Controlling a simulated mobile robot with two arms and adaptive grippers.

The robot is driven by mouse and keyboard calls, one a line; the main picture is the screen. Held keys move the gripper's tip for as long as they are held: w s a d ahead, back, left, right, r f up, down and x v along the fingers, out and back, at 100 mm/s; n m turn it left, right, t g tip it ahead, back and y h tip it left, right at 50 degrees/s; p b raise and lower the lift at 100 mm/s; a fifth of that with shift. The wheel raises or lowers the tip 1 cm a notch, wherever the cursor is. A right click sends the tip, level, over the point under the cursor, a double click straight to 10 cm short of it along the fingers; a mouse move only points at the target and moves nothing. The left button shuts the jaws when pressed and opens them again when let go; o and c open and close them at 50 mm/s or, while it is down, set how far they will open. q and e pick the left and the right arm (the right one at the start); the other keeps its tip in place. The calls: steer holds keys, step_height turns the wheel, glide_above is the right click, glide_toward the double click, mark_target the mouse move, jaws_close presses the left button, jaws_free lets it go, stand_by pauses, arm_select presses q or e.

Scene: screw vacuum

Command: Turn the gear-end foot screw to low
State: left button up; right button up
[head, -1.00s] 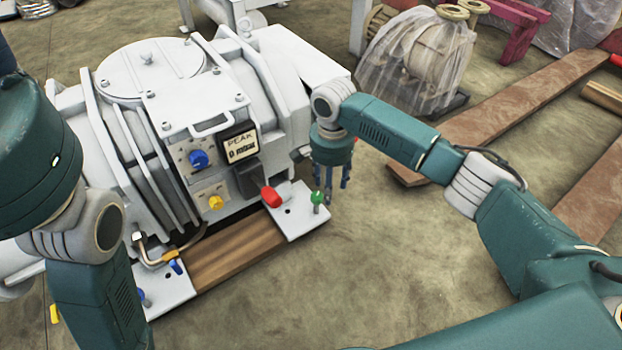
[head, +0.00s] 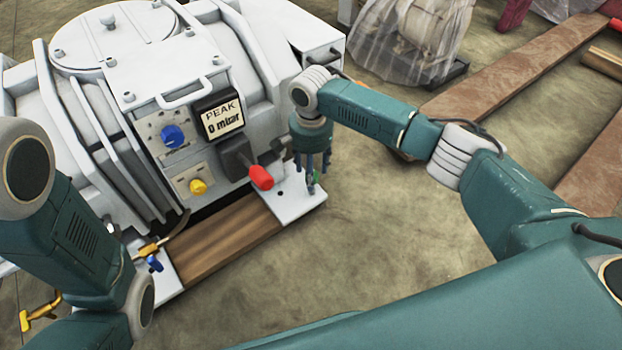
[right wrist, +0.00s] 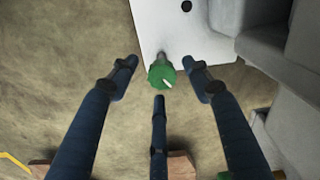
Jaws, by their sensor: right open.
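The foot screw with a green knob (right wrist: 161,73) stands on the white foot plate (head: 299,205) at the machine's right end. A pale mark shows on the knob in the right wrist view. My right gripper (head: 312,172) points down over this screw. Its blue fingers are open and spread around the knob in the wrist view, with gaps on the sides; I see no contact. In the head view the fingers partly hide the knob. Another foot screw, blue (head: 155,264), is at the machine's left end. My left arm shows at the left, but its gripper is not in view.
The white vacuum machine (head: 160,75) has a PEAK display (head: 224,122) reading 0 mbar, a blue knob (head: 172,136), a yellow knob (head: 198,186) and a red handle (head: 261,177) close left of my right gripper.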

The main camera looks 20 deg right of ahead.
steer(key=shift+f, duration=0.6)
